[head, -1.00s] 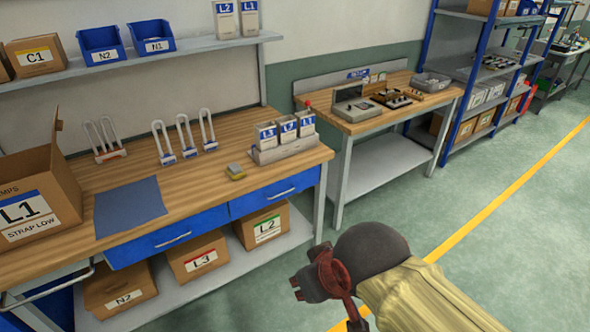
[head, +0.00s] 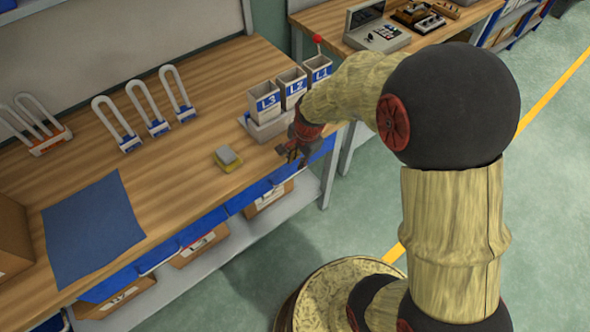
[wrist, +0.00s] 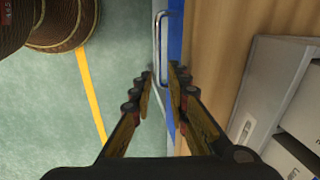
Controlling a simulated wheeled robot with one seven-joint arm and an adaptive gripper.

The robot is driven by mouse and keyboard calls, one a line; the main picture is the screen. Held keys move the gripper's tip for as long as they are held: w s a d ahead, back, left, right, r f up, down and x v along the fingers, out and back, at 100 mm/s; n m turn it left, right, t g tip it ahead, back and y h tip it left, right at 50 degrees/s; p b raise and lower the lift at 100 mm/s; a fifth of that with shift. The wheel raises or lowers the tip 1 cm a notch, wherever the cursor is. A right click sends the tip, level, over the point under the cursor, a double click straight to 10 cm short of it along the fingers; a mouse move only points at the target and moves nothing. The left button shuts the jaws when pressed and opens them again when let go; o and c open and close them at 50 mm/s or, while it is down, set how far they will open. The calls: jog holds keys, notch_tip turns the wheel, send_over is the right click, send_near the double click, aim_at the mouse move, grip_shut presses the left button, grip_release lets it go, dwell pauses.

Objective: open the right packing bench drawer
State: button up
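The right packing bench drawer (head: 258,192) has a blue front under the wooden top, and it looks closed. In the wrist view its front is a narrow blue strip (wrist: 175,28), with the metal bar handle (wrist: 157,35) standing out to the left. My gripper (head: 290,154) is at the bench's front edge near the drawer's right part, partly hidden by my wrist. In the wrist view my gripper (wrist: 162,78) is open, its fingers on either side of the handle's lower part. I cannot tell whether either finger touches the handle or the drawer front.
Grey bins labelled L3 (head: 264,104), L2 and L1 stand on the bench close to my gripper. A yellow-grey block (head: 228,160) and a blue mat (head: 93,228) lie on the top. Boxes (head: 200,248) sit on the lower shelf. Green floor is open in front.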

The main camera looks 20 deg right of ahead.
aim_at(294, 175)
jog(key=b+x, duration=0.3)
jog(key=x, duration=0.6)
jog(key=shift+s, duration=0.15)
jog(key=shift+c, duration=1.1)
grip_shut()
